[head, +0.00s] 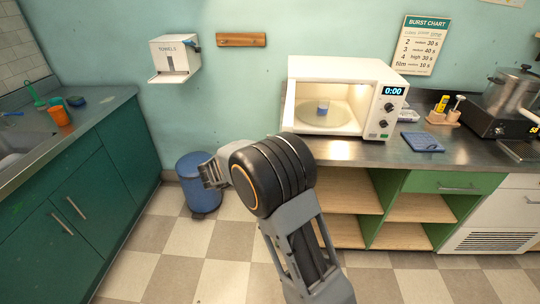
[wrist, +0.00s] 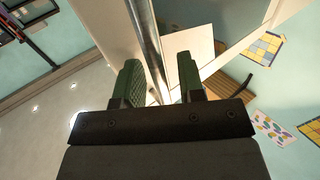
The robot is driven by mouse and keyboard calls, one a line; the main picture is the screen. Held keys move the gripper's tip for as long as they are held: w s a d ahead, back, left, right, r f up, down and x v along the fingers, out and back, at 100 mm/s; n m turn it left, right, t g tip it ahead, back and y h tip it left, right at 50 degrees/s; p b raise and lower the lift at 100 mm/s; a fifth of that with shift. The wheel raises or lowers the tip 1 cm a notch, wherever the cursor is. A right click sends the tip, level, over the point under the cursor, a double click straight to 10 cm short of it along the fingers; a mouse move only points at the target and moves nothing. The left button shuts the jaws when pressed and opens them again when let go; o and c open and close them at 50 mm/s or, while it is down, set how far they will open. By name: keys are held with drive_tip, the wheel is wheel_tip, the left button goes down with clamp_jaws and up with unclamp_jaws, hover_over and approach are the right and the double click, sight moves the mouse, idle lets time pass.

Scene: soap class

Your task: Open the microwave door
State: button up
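The white microwave (head: 345,72) stands on the counter. Its lit interior is in plain view, with a small blue-and-white cup (head: 322,108) on the round plate. A narrow pale panel (head: 289,106) runs along its left front edge; I cannot tell surely whether this is the door seen edge-on. My gripper (head: 211,172) is left of and below the microwave, apart from it, in front of the bin. In the wrist view its two green fingers (wrist: 160,82) are apart, with nothing visibly held. A grey bar shows beyond them; I cannot tell its distance.
A blue bin (head: 198,199) stands on the floor behind my gripper. A blue pad (head: 422,141), a small stand with bottles (head: 443,117) and a pot (head: 510,90) are right of the microwave. A sink counter (head: 85,122) is at left. The tiled floor between counters is mostly clear.

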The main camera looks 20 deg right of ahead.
drive_tip(key=shift+a+f, duration=0.1)
drive_tip(key=shift+a, duration=0.05)
drive_tip(key=s+a, duration=0.1)
drive_tip(key=a, duration=1.2)
drive_tip(key=shift+s+a+b, duration=0.15)
drive_tip(key=shift+a+b, duration=0.15)
drive_tip(key=shift+b, duration=0.05)
